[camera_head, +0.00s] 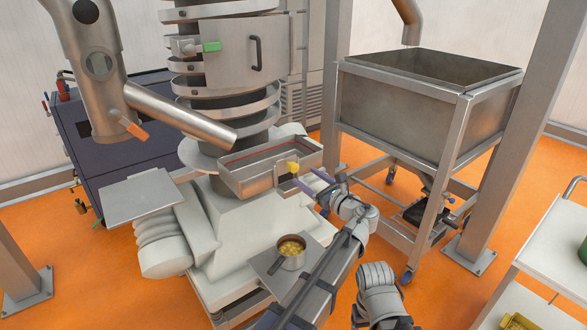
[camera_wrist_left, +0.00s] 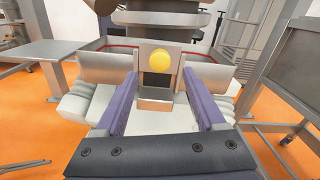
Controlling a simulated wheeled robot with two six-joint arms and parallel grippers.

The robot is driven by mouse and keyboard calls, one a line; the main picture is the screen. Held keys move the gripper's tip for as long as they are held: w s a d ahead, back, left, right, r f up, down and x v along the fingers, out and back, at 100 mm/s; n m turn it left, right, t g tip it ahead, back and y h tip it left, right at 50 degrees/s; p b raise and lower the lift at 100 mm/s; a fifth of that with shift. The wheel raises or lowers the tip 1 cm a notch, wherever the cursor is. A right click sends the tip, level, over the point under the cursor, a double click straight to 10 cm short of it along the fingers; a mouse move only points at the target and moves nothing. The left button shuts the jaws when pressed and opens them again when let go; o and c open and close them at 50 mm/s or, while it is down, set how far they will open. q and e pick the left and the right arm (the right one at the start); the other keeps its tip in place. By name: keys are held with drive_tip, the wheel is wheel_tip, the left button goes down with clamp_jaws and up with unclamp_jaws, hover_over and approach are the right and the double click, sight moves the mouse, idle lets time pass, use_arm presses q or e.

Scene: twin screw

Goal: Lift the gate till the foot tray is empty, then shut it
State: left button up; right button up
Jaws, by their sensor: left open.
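The foot tray (camera_head: 232,184) is a shallow metal trough at the foot of the spiral tower, with a red line along its inner wall. Its contents are hard to make out. The gate (camera_head: 283,171) with a yellow knob (camera_head: 292,167) is on its front right; in the left wrist view the knob (camera_wrist_left: 160,62) sits above a dark rectangle (camera_wrist_left: 157,86). I cannot tell whether that is an opening. My left gripper (camera_head: 306,178) is open in front of the gate, its purple fingers spread to either side of the knob in the wrist view, holding nothing.
A pan (camera_head: 291,262) with yellowish pieces stands on a small shelf (camera_head: 262,266) below the gate. A flat metal plate (camera_head: 135,198) sticks out at left. A large steel hopper (camera_head: 395,110) on a wheeled frame stands at right. A white cart (camera_head: 560,245) is at far right.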

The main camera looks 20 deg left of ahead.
sight(296, 170)
use_arm(q)
drive_tip(key=shift+x, duration=3.9)
clamp_jaws()
